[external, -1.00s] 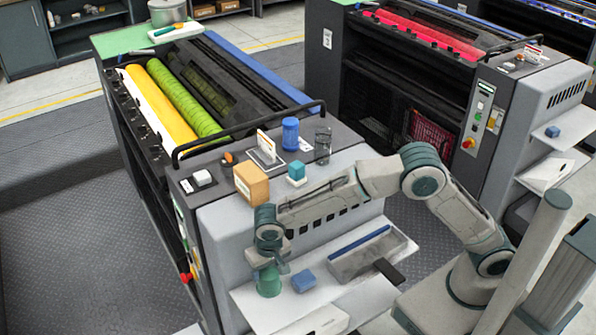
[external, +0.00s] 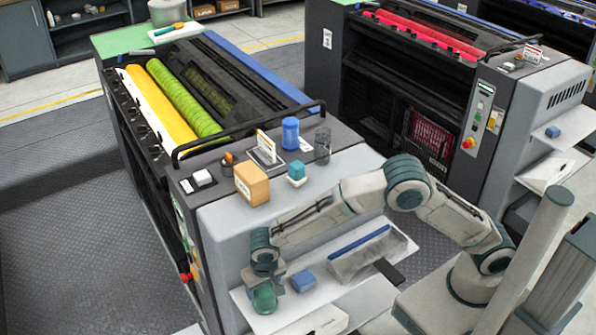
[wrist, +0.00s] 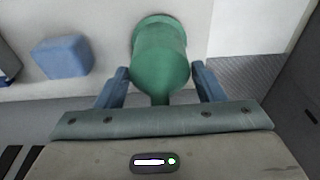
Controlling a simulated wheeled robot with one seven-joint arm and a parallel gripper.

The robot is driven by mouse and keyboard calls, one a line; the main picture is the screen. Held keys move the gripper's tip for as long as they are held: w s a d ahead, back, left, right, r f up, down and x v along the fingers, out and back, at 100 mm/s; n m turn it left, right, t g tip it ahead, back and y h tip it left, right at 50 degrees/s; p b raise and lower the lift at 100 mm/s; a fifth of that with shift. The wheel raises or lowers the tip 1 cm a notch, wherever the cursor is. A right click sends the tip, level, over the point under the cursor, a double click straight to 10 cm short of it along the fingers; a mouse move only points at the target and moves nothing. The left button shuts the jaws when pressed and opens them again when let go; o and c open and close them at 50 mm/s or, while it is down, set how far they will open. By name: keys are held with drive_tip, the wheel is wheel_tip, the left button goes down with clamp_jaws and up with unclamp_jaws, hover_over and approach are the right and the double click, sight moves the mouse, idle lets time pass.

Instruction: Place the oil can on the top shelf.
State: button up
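The oil can is a green rounded can (external: 264,300) at the left end of the white shelf on the near machine's side. In the wrist view the can (wrist: 160,55) fills the space between the two blue fingers. My gripper (external: 266,282) appears shut on it, with a finger along each side (wrist: 161,82).
A blue block (external: 303,281) sits on the shelf just right of the can, also in the wrist view (wrist: 62,58). A grey tray (external: 365,258) takes up the shelf's right part. A cardboard box (external: 252,184) stands on the machine top.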

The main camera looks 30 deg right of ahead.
sight(267, 289)
drive_tip(key=shift+o, duration=0.9)
drive_tip(key=shift+r, duration=0.1)
drive_tip(key=shift+r, duration=0.2)
wheel_tip(267, 289, up, 12)
drive_tip(key=s, duration=0.1)
drive_tip(key=shift+s+f+b, duration=0.15)
drive_tip(key=shift+s+b, duration=0.15)
drive_tip(key=shift+s, duration=0.1)
